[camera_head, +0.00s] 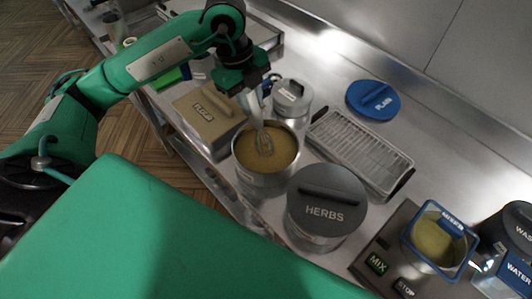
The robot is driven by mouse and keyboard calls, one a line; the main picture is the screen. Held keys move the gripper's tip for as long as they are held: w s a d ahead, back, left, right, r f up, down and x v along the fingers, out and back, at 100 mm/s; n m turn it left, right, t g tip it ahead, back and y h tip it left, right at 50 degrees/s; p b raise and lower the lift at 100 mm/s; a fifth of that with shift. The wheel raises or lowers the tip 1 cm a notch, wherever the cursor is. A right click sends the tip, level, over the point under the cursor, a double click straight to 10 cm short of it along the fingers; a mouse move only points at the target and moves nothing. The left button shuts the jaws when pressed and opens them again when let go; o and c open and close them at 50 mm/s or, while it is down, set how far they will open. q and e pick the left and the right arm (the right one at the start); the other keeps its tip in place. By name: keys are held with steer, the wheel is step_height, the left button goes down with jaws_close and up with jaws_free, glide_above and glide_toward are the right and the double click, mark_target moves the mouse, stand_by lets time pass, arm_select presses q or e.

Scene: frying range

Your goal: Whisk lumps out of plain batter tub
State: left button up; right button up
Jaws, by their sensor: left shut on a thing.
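The open metal tub of yellow-brown batter (250,178) stands on the steel counter, in the middle of the view. My left gripper (253,88) is above the tub, shut on the whisk (257,118). The whisk points down and its wire end is in or just over the batter; the exact depth is hard to tell. Lumps cannot be made out at this size. A blue round lid marked PLAIN (373,100) lies on the counter at the back right, apart from the tub. My right gripper is not in view.
A grey HERBS-lidded pot (327,205) stands close at the tub's right front. A tan FLOUR-type box (207,112) is at left, a smaller lidded pot (292,98) behind. A wire rack tray (358,150) lies right. A mixer (440,240) with MIX and STOP buttons is at far right.

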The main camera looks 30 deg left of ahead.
arm_select(q)
steer(key=shift+d+p+v, duration=0.25)
steer(key=shift+p+v, duration=0.5)
steer(key=shift+v, duration=0.35)
steer(key=shift+d+p+v, duration=0.2)
steer(key=shift+p+v, duration=0.5)
steer(key=shift+v, duration=0.4)
steer(key=shift+d+p+v, duration=0.25)
steer(key=shift+p+v, duration=0.5)
steer(key=shift+v, duration=0.3)
steer(key=shift+w+r, duration=0.1)
steer(key=shift+r, duration=0.05)
steer(key=p+v, duration=0.2)
steer(key=d+p+v, duration=0.1)
steer(key=v, duration=0.2)
steer(key=shift+w+r+p, duration=0.1)
steer(key=shift+p, duration=0.25)
